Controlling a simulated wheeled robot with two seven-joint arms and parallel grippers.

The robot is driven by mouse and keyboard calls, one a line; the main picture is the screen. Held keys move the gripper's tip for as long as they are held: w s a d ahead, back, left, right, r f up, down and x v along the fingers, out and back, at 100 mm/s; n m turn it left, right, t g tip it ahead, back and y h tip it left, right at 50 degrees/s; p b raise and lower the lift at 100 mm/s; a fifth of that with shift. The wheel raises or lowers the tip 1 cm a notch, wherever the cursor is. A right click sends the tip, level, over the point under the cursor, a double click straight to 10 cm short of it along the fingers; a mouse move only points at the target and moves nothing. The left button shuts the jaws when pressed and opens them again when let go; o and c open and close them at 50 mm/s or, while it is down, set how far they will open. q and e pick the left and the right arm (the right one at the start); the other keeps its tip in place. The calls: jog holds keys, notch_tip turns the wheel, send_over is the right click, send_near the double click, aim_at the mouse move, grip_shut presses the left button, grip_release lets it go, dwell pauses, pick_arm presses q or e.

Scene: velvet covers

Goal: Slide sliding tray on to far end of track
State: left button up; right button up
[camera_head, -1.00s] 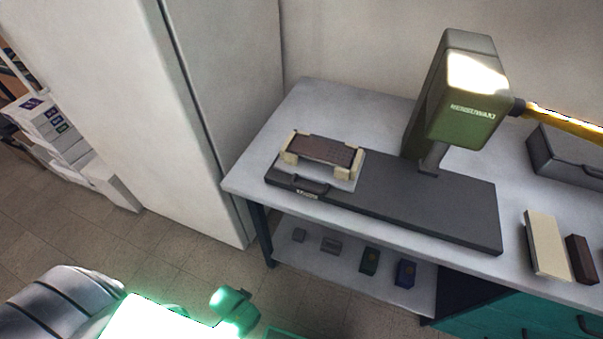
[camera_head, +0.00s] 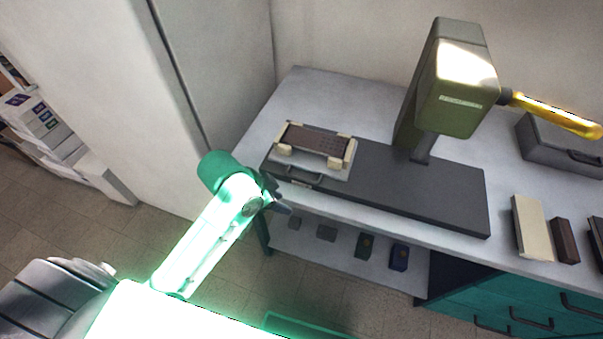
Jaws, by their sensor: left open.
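The sliding tray (camera_head: 334,174) is a light plate with a dark handle on its front edge, at the left end of the dark track base (camera_head: 420,195). A brown block (camera_head: 318,138) lies on it between cream holders. A green press (camera_head: 455,85) with a yellow lever (camera_head: 555,114) stands over the middle of the base. My left gripper (camera_head: 283,208) is open and empty, just in front of the table edge, below and left of the tray handle and apart from it. The arm hides part of its fingers. My right gripper is not in view.
A cream block (camera_head: 531,228) and a brown block (camera_head: 565,241) lie on the table at the right, with a grey case (camera_head: 560,148) behind. Small items sit on the lower shelf (camera_head: 340,268). A tall white cabinet (camera_head: 215,60) stands left of the table.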

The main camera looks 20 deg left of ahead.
aim_at(305, 180)
pick_arm(q)
jog(key=w+a+r+m+g+h, duration=0.1)
jog(key=w+r+m, duration=0.2)
jog(key=r+m, duration=0.3)
jog(key=w+a+r+m+g, duration=0.1)
jog(key=w+a+r+m, duration=0.2)
jog(key=r, duration=0.4)
jog(key=shift+m, duration=0.6)
jog(key=x, duration=0.4)
jog(key=d+x, duration=0.1)
jog(key=x, duration=0.9)
jog(key=shift+d+r+p, duration=0.1)
jog(key=shift+d+p, duration=0.25)
jog(key=shift+d, duration=0.1)
jog(key=shift+c, duration=0.4)
grip_shut()
